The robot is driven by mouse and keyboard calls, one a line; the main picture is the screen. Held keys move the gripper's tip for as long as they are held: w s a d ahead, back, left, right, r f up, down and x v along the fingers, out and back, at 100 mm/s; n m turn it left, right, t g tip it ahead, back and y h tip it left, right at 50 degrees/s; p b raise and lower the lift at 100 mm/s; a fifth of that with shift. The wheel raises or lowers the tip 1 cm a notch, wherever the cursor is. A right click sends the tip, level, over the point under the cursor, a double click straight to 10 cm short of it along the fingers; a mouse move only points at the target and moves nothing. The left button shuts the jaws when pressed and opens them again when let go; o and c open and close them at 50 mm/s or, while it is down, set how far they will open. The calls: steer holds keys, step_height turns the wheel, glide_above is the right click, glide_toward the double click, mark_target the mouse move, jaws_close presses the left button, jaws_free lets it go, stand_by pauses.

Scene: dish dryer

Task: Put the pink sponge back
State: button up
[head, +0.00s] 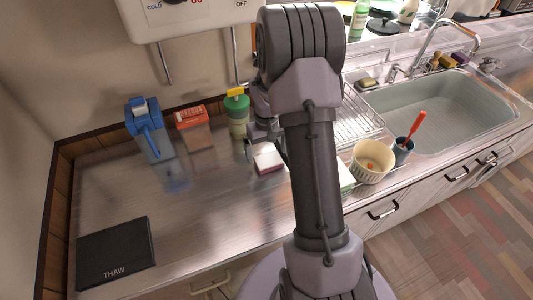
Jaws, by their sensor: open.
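A small block with a pale top and pinkish-red edges (268,160), which looks like the pink sponge, is on or just above the metal counter (215,215), left of my arm. My gripper (266,145) is open directly at this block, with its fingers at the block's far side. My arm hides part of the gripper, and I cannot tell whether the fingers touch the block.
The front-left counter holds a dark THAW board (115,254).

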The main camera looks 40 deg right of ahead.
mark_target(266, 156)
step_height(266, 156, up, 10)
steer(key=p, duration=0.3)
steer(key=s+a+r+t, duration=0.2)
steer(key=s+a+r, duration=0.1)
steer(key=a+r, duration=0.9)
steer(key=s+a+r+t+y, duration=0.1)
steer(key=s+a+r+t, duration=0.1)
steer(key=s+a+r, duration=0.2)
steer(key=s+a+r+m+t+y, duration=0.1)
steer(key=s+a+r, duration=0.3)
steer(key=s+a, duration=0.5)
steer(key=s, duration=0.3)
steer(key=shift+r+t, duration=0.35)
steer(key=shift+t, duration=0.05)
steer(key=shift+a, duration=0.1)
steer(key=shift+s+f+b, duration=0.1)
steer(key=shift+f+b, duration=0.65)
steer(key=shift+f, duration=0.05)
